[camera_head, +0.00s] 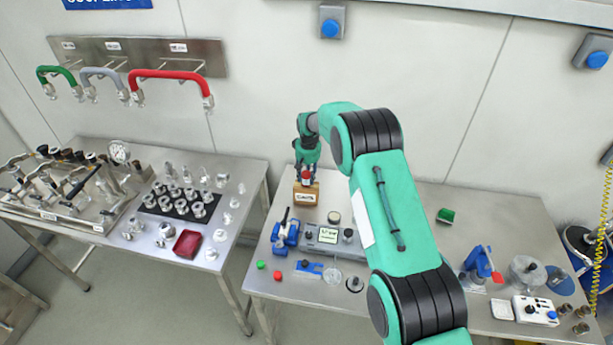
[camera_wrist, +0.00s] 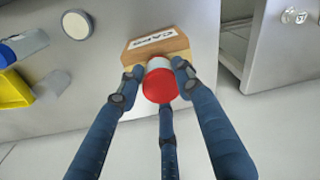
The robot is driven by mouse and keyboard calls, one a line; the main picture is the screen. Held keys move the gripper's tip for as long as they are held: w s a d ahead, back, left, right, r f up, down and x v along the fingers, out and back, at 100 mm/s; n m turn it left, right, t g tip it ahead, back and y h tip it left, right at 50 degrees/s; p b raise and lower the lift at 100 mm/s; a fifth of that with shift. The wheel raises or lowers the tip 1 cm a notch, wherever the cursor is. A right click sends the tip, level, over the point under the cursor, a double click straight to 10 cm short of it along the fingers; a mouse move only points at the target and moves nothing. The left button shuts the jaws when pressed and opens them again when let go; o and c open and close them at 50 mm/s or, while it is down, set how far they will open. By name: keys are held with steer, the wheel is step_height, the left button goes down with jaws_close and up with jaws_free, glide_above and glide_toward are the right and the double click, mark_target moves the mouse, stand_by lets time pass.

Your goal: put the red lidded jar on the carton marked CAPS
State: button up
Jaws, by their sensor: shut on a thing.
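The jar (camera_wrist: 160,82) has a red lid and a pale body, and its lid faces the camera in the wrist view. My gripper (camera_wrist: 156,78) is shut on it, with blue fingers around its sides. In the head view the red lid (camera_head: 306,175) shows between the fingers, right above the carton marked CAPS (camera_head: 305,197). The carton (camera_wrist: 157,44) is a brown box with a white label, standing on the bench's left part. The jar hides part of the carton's top. I cannot tell whether the jar's base touches it.
The steel bench (camera_head: 500,220) has a blue clamp (camera_head: 286,232) and a grey display unit (camera_head: 328,237) in front of the carton. A green block (camera_head: 445,215) lies to the right. A second bench (camera_head: 240,172) with metal fittings stands left, across a gap. A wall is behind.

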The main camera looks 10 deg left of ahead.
mark_target(308, 176)
steer(key=o, duration=1.2)
steer(key=shift+f, duration=0.15)
steer(key=r, duration=0.4)
steer(key=r+b, duration=0.1)
steer(key=r, duration=0.3)
steer(key=s+r+b, duration=0.1)
steer(key=r, duration=0.3)
steer(key=shift+d+r, duration=0.15)
steer(key=shift+d, duration=0.2)
